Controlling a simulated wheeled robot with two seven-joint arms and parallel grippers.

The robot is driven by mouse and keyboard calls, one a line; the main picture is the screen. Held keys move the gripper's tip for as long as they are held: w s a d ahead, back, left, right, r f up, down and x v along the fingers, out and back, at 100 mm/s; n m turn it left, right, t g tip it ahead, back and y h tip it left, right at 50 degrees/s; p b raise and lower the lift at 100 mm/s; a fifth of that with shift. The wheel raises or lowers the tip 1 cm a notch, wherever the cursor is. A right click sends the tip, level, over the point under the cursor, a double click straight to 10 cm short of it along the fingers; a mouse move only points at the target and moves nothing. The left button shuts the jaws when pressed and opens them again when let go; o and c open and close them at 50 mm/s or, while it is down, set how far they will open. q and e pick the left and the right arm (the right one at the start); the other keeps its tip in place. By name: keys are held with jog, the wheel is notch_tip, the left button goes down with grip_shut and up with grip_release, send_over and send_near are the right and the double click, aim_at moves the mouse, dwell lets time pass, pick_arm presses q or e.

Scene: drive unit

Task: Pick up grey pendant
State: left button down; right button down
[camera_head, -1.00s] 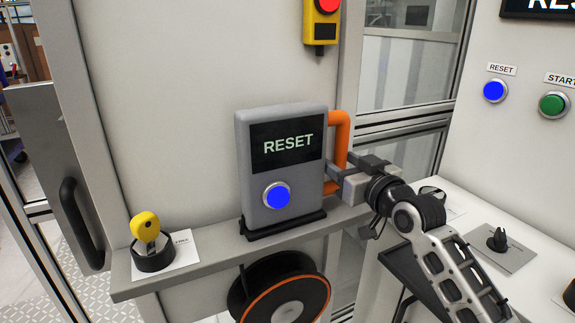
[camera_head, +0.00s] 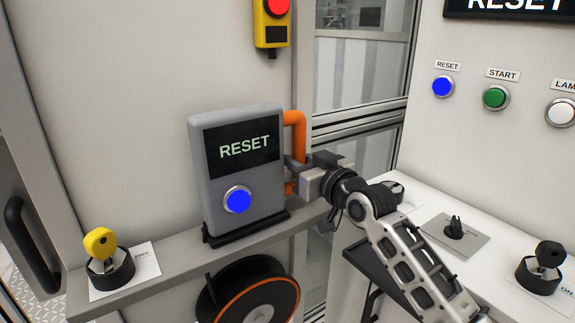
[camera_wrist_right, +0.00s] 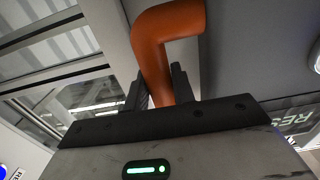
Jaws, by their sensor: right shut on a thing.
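The grey pendant (camera_head: 204,185) stands upright in a black holder on the grey ledge. Its dark screen reads RESET, with a blue button below. An orange handle (camera_head: 299,130) runs down its right side. My right gripper (camera_head: 292,172) is at the lower part of this handle, its fingers partly hidden behind the pendant's edge. In the right wrist view the fingers (camera_wrist_right: 162,85) stand on both sides of the orange handle (camera_wrist_right: 155,50), shut on it. My left gripper is not in view.
A yellow key switch (camera_head: 101,243) sits on the ledge (camera_head: 165,272) at left. A cable reel (camera_head: 248,292) hangs below. A red emergency button (camera_head: 275,8) is above. At right are a white bench with a black key switch (camera_head: 549,256) and a panel of buttons.

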aim_at(289, 120)
jog(key=shift+r, duration=0.75)
jog(key=s+r, duration=0.3)
jog(key=r, duration=0.2)
jog(key=s+r, duration=0.2)
jog(key=r, duration=0.1)
jog(key=shift+s+b, duration=0.3)
jog(key=s+r, duration=0.3)
jog(key=s, duration=0.5)
jog(key=shift+s+r+b, duration=0.25)
jog(key=shift+b, duration=0.1)
